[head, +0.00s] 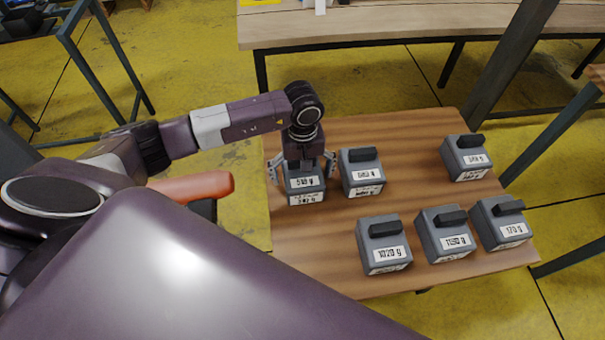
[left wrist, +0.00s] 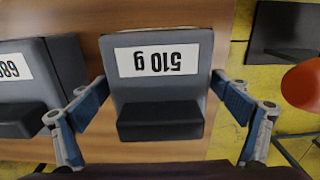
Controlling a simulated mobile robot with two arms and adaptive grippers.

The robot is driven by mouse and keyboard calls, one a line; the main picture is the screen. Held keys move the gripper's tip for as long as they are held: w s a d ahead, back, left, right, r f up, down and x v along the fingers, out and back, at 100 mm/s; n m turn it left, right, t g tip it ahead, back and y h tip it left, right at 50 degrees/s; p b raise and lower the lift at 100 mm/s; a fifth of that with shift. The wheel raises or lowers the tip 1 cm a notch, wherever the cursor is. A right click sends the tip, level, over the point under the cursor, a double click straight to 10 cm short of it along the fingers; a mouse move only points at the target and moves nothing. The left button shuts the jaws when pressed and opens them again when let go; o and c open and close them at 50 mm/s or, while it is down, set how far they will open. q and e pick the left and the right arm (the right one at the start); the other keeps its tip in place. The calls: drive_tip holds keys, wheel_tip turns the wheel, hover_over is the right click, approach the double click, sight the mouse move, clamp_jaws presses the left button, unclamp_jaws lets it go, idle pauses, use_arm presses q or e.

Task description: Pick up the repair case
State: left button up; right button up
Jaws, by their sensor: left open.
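Several grey cases with black handles and white weight labels stand on a small wooden table; none is visibly marked as a repair case. My left gripper (head: 303,167) is open above the case labelled 510 g (head: 305,184) at the table's left, its fingers on either side of the handle end. In the left wrist view the 510 g case (left wrist: 163,82) sits between the two spread fingers, label upside down; whether they touch it I cannot tell. The neighbouring case (head: 362,172), label partly cut off in the left wrist view (left wrist: 25,88), stands to its right. My right gripper is not in view.
Other cases stand right and in front: 1020 g (head: 383,245), 1150 g (head: 444,234), 170 g (head: 501,223), and one at the back right (head: 465,157). The table (head: 410,140) is bare behind them. A longer bench (head: 400,24) stands beyond.

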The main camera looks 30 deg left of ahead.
use_arm(q)
drive_tip(key=c, duration=1.7)
drive_tip(key=shift+w, duration=0.1)
drive_tip(key=shift+c, duration=0.2)
drive_tip(key=shift+r, duration=0.15)
